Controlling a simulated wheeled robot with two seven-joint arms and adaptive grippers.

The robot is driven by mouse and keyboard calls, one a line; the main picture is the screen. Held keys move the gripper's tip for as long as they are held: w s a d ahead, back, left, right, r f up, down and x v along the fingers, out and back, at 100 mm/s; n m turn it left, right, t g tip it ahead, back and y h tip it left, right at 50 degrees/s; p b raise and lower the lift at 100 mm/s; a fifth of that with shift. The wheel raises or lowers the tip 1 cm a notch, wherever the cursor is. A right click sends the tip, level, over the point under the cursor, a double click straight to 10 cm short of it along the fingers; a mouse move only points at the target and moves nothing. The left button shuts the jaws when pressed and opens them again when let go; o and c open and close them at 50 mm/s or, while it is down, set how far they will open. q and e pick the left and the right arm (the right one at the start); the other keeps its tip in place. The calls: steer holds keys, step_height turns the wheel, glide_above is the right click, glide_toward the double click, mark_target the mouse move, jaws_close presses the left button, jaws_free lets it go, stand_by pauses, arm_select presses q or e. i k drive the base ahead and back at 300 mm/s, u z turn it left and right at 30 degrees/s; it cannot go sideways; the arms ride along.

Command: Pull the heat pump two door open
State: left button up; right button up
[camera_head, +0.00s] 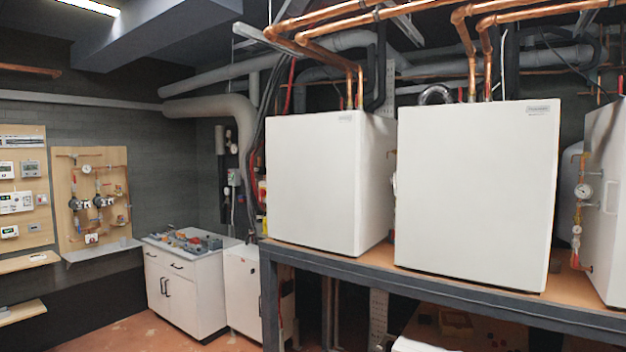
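Two large white box-shaped heat pumps stand upright on a raised bench: one at the centre (315,180) and a bigger one right of it (475,190). A third white unit (610,195) is cut off by the right edge and shows a handle on its face. Small labels sit at the top right of the first two fronts, too small to read, so I cannot tell which is number two. The front panels of the first two look shut, with no handle visible on them. Neither of my grippers is in view.
The grey-framed bench (420,288) has a front rail below the units. Copper pipes (350,20) run overhead. A white cabinet (180,295) with parts on top stands left. Wooden panels (95,200) hang on the left wall. Some floor (135,335) is clear at lower left.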

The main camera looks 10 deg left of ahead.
mark_target(475, 183)
steer(key=u, duration=0.65)
steer(key=i, duration=2)
steer(key=z, duration=0.2)
